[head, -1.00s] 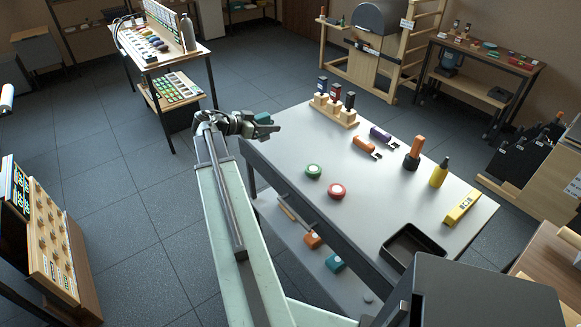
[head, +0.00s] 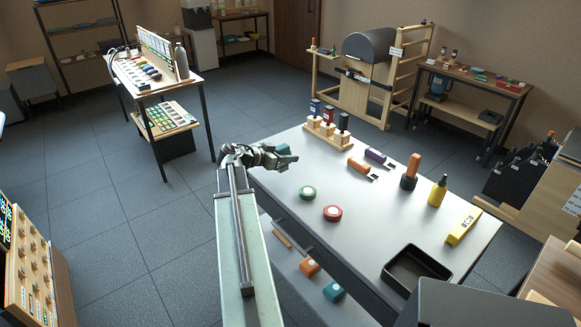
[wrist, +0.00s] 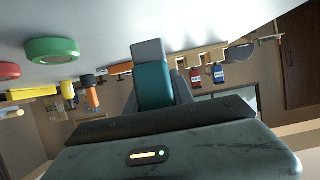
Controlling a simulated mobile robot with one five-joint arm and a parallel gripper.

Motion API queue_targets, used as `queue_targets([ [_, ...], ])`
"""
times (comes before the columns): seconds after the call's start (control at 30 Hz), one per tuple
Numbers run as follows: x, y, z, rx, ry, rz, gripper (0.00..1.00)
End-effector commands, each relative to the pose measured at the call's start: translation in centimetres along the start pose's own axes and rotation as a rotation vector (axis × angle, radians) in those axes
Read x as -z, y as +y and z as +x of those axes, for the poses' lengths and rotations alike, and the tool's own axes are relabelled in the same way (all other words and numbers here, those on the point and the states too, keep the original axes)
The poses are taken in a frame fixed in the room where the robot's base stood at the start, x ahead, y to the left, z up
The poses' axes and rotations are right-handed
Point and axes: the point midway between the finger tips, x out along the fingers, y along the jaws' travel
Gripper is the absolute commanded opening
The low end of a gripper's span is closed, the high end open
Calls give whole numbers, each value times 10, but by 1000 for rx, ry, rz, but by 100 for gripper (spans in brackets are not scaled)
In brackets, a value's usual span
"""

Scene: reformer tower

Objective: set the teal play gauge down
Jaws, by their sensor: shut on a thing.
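My gripper (head: 284,159) is shut on the teal play gauge (head: 284,149). In the head view it is over the far left part of the grey table (head: 370,215), left of the wooden block rack. Most of the gauge is hidden by the jaws. In the wrist view the gauge (wrist: 152,84) shows as a teal body with a grey end (wrist: 148,50), sticking out beyond the jaws. The table top fills the upper part of that tilted view. The gauge appears clear of the surface, though I cannot tell its exact height.
A green disc (head: 307,193) and a red disc (head: 332,213) lie nearest on the table. Bare table lies between gripper and discs.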

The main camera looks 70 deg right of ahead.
Motion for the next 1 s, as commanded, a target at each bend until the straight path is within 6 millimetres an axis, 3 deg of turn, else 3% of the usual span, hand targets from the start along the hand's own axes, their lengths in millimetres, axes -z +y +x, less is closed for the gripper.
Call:
queue_targets([
  [0.23,3,7,13,-2,1,1,0],
  [0.33,-21,6,22,1,1,-1,0],
  [0.43,-33,6,27,1,1,-1,0],
  [0.8,-33,5,27,1,1,-1,0],
  [0.83,-32,5,26,1,0,-1,34],
  [0.9,-32,5,26,1,0,-1,51],
  [1.0,-32,5,26,2,0,-1,51],
])
